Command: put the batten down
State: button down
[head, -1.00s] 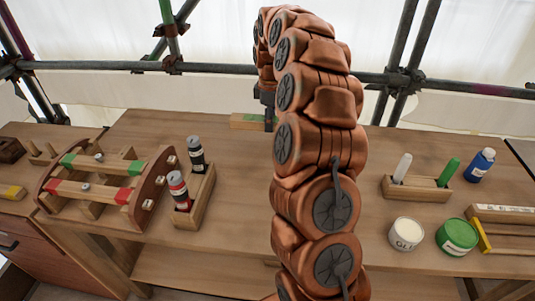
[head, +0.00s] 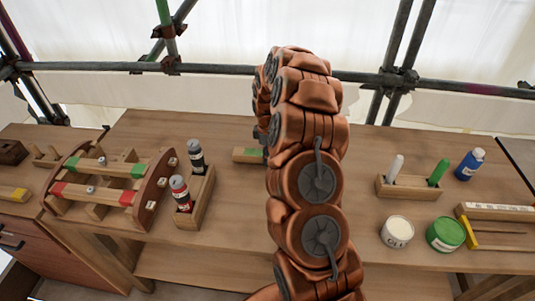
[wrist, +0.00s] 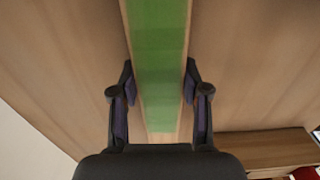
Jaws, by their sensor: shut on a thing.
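The batten (head: 241,155) is a pale wooden bar with a green band. In the head view its left end shows just left of my arm, over the bench top, and my arm hides the rest. In the wrist view the green-banded batten (wrist: 160,45) runs up the middle between the two fingers. My gripper (wrist: 159,88) is shut on it at the green part. In the head view my arm mostly hides the gripper. I cannot tell whether the batten touches the bench.
The bench top (head: 235,225) is clear around the batten. To the left stand a wooden rack (head: 100,185) with red and green bars and a holder (head: 203,200) with two bottles. To the right are a marker holder (head: 408,190), a blue bottle (head: 470,164) and two tubs (head: 445,235).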

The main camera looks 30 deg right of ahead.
jog(key=shift+f, duration=0.35)
jog(key=shift+f, duration=0.2)
jog(key=c, duration=0.6)
grip_release()
jog(key=shift+o, duration=0.2)
jog(key=shift+r, duration=0.1)
